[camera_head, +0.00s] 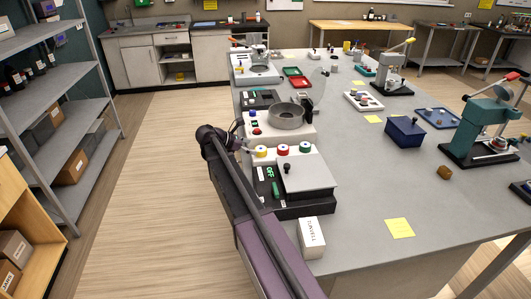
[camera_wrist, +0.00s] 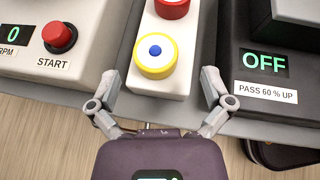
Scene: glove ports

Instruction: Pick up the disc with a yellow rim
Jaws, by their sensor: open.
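The disc with a yellow rim (camera_wrist: 140,70) has a white top and a blue centre. It sits at the near end of a white block (camera_wrist: 172,88). In the head view the disc (camera_head: 261,153) is the leftmost of three in a row. My gripper (camera_wrist: 160,78) is open, with one finger on each side of the block's near end. The disc lies between and slightly ahead of the fingertips, and nothing is gripped. In the head view my gripper (camera_head: 246,147) is small and partly hidden by my wrist.
A red-rimmed disc (camera_head: 283,150) and a green-rimmed disc (camera_head: 305,148) stand farther along the block. A machine with a START button (camera_wrist: 60,36) is left of the fingers. A dark unit reading OFF (camera_wrist: 264,62) is close on the right.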

